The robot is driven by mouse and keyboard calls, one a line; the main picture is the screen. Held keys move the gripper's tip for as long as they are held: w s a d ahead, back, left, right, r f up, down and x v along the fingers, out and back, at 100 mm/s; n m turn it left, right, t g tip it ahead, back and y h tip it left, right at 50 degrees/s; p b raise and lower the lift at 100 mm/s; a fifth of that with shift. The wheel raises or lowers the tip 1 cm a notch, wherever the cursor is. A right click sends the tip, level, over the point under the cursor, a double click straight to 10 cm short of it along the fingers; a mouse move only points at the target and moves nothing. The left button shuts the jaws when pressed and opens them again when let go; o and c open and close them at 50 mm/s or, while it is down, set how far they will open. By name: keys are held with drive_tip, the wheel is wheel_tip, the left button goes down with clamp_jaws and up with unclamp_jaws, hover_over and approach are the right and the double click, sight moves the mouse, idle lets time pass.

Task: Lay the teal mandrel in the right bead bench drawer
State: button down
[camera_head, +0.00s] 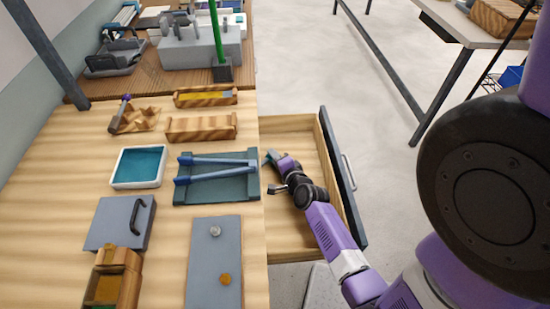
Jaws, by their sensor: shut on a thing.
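The right bead bench drawer (312,236) is pulled open at the right side of the bench, with a pale wooden inside and a dark front. My gripper (272,172) is over the drawer's left part, close to the bench edge. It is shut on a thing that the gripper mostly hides. A small teal bit (269,155) shows at the gripper's far side and looks like part of the teal mandrel. I cannot tell whether it touches the drawer floor. The visible drawer floor around my gripper looks empty.
A dark teal tray (240,194) with two blue rods lies on the bench just left of the drawer. A white dish (119,180), a grey plate (213,280) and wooden blocks (201,128) stand nearby. The drawer's dark front (341,180) borders the right side.

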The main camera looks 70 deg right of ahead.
drive_tip(key=c, duration=1.5)
unclamp_jaws()
drive_tip(key=shift+s+f, duration=0.1)
drive_tip(key=shift+f, duration=0.1)
drive_tip(key=shift+o, duration=0.2)
drive_tip(key=shift+r, duration=0.2)
drive_tip(key=v, duration=0.7)
drive_tip(key=p+v, duration=0.1)
drive_tip(key=v, duration=0.3)
drive_tip(key=shift+r, duration=0.4)
drive_tip(key=shift+s+a+r, duration=0.2)
drive_tip(key=shift+s+a, duration=0.05)
drive_tip(key=shift+a, duration=0.1)
